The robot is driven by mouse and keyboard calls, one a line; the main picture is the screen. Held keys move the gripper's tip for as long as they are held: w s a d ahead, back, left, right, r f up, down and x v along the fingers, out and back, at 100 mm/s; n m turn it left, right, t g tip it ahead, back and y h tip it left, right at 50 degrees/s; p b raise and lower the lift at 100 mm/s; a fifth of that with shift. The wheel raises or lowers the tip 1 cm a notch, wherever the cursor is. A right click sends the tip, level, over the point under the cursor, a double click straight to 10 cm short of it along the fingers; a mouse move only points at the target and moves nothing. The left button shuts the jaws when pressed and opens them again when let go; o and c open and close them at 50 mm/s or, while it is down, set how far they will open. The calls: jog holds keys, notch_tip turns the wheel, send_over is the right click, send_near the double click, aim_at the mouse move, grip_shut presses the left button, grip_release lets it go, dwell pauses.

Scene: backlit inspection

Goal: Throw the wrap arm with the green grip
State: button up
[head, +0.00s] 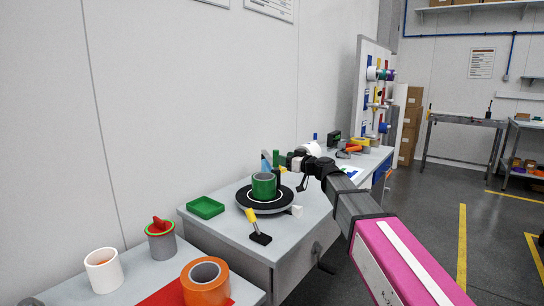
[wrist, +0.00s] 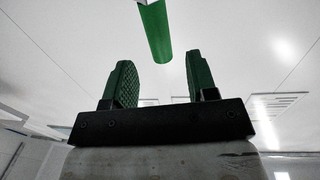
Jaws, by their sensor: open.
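My gripper (head: 284,160) is at the end of my arm, above the right rear of the black turntable (head: 243,206). In the wrist view my gripper (wrist: 163,75) has its two green ribbed fingers apart with nothing between them. The green grip (head: 276,157) stands upright just left of my gripper in the head view. In the wrist view the green grip (wrist: 155,33) is a green cylinder beyond the fingertips, roughly in line with the gap, below a white part cut off at the top edge. A green roll (head: 264,187) sits on the turntable. The rest of the wrap arm is mostly hidden.
A lever with a yellow grip (head: 250,216) stands at the turntable's front, beside a white block (head: 296,211). A green tray (head: 206,207) lies to the left. A tool board (head: 369,85) rises behind.

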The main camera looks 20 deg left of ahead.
jog(key=x, duration=0.7)
jog(key=shift+a, duration=0.3)
